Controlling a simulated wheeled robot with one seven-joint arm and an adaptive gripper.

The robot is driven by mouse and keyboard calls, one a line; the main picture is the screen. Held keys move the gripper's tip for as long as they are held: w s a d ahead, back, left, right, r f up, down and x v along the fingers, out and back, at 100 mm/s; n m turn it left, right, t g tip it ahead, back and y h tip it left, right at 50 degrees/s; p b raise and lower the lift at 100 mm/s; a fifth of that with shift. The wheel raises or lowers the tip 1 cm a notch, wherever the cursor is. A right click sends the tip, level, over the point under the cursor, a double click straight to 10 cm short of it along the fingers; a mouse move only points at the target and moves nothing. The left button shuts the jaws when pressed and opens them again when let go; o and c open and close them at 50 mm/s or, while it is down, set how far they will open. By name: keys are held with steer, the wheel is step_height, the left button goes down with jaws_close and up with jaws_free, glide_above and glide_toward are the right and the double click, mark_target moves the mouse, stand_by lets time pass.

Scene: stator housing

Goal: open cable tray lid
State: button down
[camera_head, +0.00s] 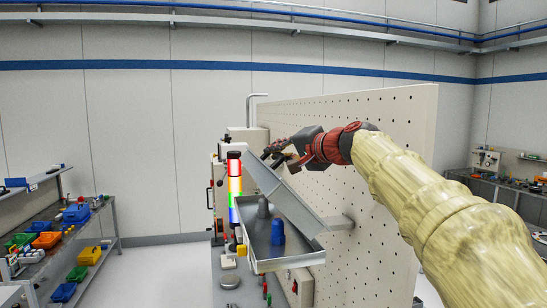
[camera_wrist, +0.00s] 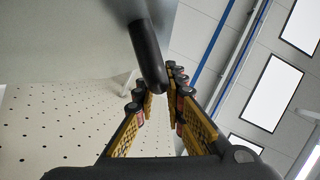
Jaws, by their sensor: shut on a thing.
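The cable tray (camera_head: 288,263) is a grey metal box on the pegboard's side, left of my arm. Its lid (camera_head: 287,207) stands tilted up, and the inside of the tray shows. A blue cylinder part (camera_head: 278,233) and a grey one (camera_head: 263,208) stand in it. My gripper (camera_head: 274,155) is at the upper far end of the lid. In the wrist view, my gripper (camera_wrist: 159,92) has its two fingers on either side of a black bar handle (camera_wrist: 148,55), shut on it. The grey lid surface (camera_wrist: 70,35) fills the upper left there. The handle's exact contact is partly hidden.
A large white pegboard panel (camera_head: 395,130) stands close behind and right of the tray, beside my arm. A lit signal tower (camera_head: 235,185) stands just left of the tray. A shelf with coloured bins (camera_head: 46,240) is at far left. A bench (camera_head: 500,180) stands far right.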

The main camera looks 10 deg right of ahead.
steer(key=d+m+t+y+b, duration=0.1)
steer(key=d+m+b, duration=0.4)
steer(key=d, duration=0.2)
steer(key=shift+d+r+t+b, duration=0.2)
steer(key=shift+t+b, duration=0.1)
stand_by(0.3)
steer(key=c, duration=1.9)
jaws_free()
steer(key=shift+r, duration=0.1)
steer(key=shift+o, duration=0.3)
steer(key=shift+r, duration=0.15)
